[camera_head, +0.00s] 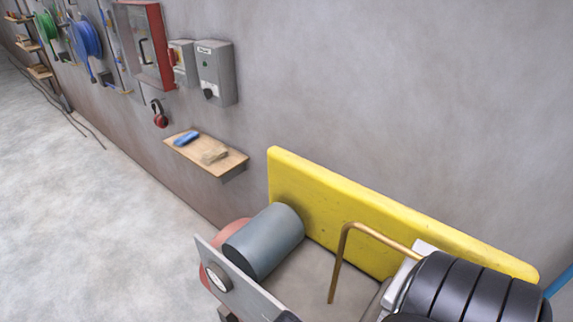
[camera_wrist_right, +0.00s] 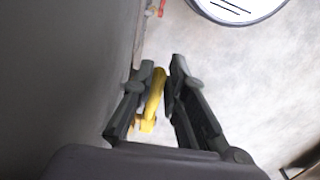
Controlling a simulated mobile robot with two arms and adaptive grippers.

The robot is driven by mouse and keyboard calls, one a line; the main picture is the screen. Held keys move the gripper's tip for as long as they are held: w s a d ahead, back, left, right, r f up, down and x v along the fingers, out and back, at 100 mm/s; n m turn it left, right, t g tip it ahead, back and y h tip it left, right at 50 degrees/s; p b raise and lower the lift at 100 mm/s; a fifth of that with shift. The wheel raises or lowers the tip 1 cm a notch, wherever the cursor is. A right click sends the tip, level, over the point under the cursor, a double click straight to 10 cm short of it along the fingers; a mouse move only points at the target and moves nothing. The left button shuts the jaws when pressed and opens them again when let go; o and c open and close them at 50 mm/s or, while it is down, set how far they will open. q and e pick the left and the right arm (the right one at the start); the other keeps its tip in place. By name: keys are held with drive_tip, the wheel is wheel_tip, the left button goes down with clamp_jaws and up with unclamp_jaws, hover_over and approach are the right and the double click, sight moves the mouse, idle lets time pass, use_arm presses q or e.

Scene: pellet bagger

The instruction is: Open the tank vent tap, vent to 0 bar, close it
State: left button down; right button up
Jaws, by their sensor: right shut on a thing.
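In the right wrist view my right gripper (camera_wrist_right: 160,68) is shut on a yellow lever (camera_wrist_right: 154,95), which looks like the vent tap's handle. The lever runs between the two dark fingers, with a wider yellow end lower down. The tap's body is hidden. In the right wrist view a white round face (camera_wrist_right: 240,8) with dark lines is cut off at the top. My left gripper is not in view.
A grey cylinder (camera_head: 264,242), a bent copper pipe (camera_head: 341,260) and a black ribbed part (camera_head: 470,292) stand before a yellow board (camera_head: 390,215). A wooden shelf (camera_head: 232,164) and grey boxes (camera_head: 215,75) are on the wall. The floor at left (camera_head: 80,220) is clear.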

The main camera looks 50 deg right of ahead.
drive_tip(key=shift+r, duration=0.1)
clamp_jaws()
idle(0.3)
drive_tip(key=shift+w+r+g, duration=0.3)
drive_tip(key=shift+r+g, duration=0.15)
drive_tip(key=shift+g, duration=0.3)
drive_tip(key=shift+w+r+g, duration=0.3)
drive_tip(key=shift+r+g, duration=0.15)
drive_tip(key=shift+g, duration=0.3)
drive_tip(key=shift+w+r+g+h, duration=0.15)
drive_tip(key=shift+w+r+g, duration=0.3)
drive_tip(key=shift+g, duration=0.55)
drive_tip(key=shift+w+r+g+h, duration=0.15)
drive_tip(key=shift+w+r+g, duration=0.25)
drive_tip(key=shift+g, duration=0.6)
drive_tip(key=shift+s+r, duration=0.1)
drive_tip(key=shift+r, duration=0.05)
drive_tip(key=o, duration=0.7)
unclamp_jaws()
drive_tip(key=shift+a, duration=0.1)
